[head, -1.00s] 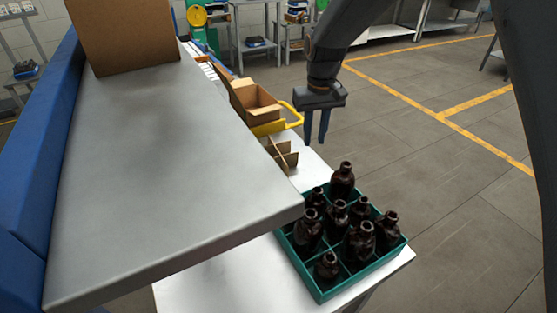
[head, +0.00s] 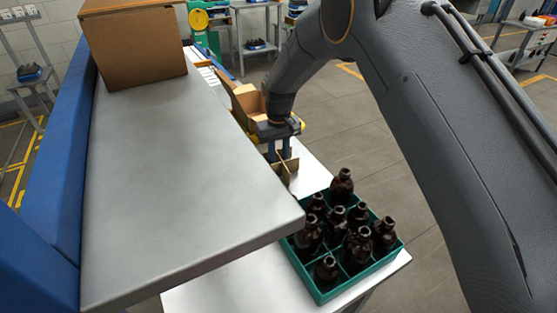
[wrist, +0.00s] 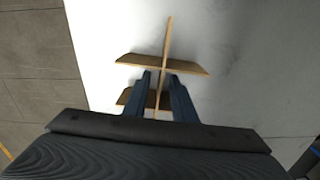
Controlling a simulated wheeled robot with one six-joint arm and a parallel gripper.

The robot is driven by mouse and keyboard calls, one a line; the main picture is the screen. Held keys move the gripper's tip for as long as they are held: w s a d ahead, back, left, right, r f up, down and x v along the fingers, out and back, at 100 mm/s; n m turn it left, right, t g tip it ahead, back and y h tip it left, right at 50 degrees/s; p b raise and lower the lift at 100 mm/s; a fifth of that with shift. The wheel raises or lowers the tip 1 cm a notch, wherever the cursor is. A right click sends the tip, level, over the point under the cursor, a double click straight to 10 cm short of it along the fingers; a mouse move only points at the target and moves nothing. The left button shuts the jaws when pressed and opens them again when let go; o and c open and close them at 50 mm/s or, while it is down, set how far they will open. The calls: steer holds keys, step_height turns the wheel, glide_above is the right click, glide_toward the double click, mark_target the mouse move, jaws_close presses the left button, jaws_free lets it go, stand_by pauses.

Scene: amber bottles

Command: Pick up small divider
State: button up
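The small divider (wrist: 187,65) is a set of crossed brown cardboard strips standing on the white table, seen from above in the wrist view. In the head view the divider (head: 292,163) is partly hidden behind my gripper and the grey shelf. My gripper (head: 279,158) points down at the divider. In the wrist view my gripper (wrist: 163,75) has its two fingers apart, one on each side of the long strip, close to the crossing. A gap shows between the fingers and that strip, so the gripper is open.
A teal crate (head: 318,294) with several amber bottles (head: 341,186) stands on the white table (head: 215,290). A grey shelf (head: 180,180) with a cardboard box (head: 135,45) overhangs the table on the left. An open cardboard box (head: 250,101) lies behind my gripper.

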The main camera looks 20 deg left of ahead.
steer(key=shift+f, duration=0.45)
jaws_close()
steer(key=shift+r, duration=0.15)
